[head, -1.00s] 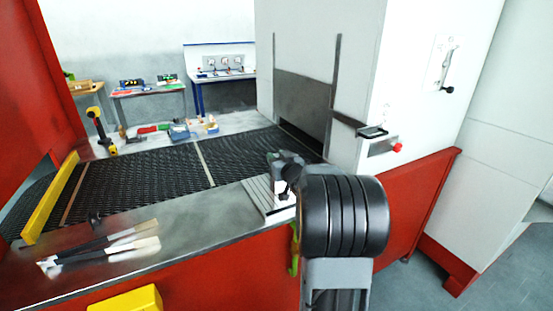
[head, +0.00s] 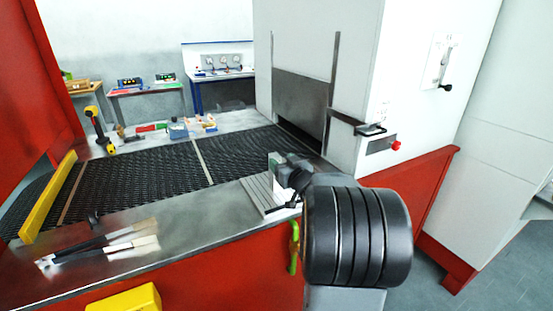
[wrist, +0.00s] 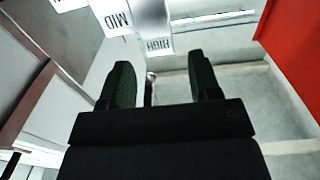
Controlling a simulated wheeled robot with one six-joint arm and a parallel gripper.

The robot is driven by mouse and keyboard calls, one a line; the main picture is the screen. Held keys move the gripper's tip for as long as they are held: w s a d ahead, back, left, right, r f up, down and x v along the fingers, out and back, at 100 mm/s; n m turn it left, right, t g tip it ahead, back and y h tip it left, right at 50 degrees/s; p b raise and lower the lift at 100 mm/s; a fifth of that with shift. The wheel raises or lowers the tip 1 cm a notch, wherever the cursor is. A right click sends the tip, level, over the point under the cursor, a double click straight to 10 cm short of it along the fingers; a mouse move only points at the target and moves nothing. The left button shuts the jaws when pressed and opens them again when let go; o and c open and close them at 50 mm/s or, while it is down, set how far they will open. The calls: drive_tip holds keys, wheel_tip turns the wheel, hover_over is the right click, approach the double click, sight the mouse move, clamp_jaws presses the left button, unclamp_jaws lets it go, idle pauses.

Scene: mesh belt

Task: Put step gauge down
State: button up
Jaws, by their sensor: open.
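White stepped faces lettered MID (wrist: 118,22) and HIGH (wrist: 155,45) show at the top of the wrist view; I take them for the step gauge, only partly in frame. My gripper (wrist: 160,70) is open, with its two dark fingers apart. The HIGH face lies just beyond the fingertips, and no finger visibly grips it. In the head view my gripper (head: 290,172) is over the slotted metal plate (head: 258,194) at the belt's front edge. My arm hides much of that spot, so the contact under the gauge cannot be told.
The dark mesh belt (head: 160,173) runs into the white oven housing (head: 305,90). Small tools and blocks (head: 190,127) stand on the far ledge. Dark and pale strips (head: 105,243) lie on the near metal ledge. A yellow bar (head: 48,197) crosses the belt's left end.

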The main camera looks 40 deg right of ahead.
drive_tip(key=s+a, duration=0.1)
drive_tip(key=s, duration=0.6)
drive_tip(key=s+a+f+g+y, duration=0.1)
drive_tip(key=s+a+f+g, duration=0.2)
drive_tip(key=a, duration=0.5)
drive_tip(key=s+a+f+n+g+y, duration=0.1)
drive_tip(key=s+a+f+g, duration=0.3)
drive_tip(key=a, duration=0.4)
drive_tip(key=s+a+f+g, duration=0.3)
drive_tip(key=s+a+g, duration=0.2)
drive_tip(key=a+g, duration=0.2)
drive_tip(key=shift+s+a+f+n+g+y, duration=0.25)
drive_tip(key=shift+a+f+n+g+y, duration=0.05)
drive_tip(key=shift+a+f+y, duration=0.15)
wheel_tip(320, 180, up, 5)
drive_tip(key=p, duration=0.4)
drive_tip(key=shift+r, duration=0.1)
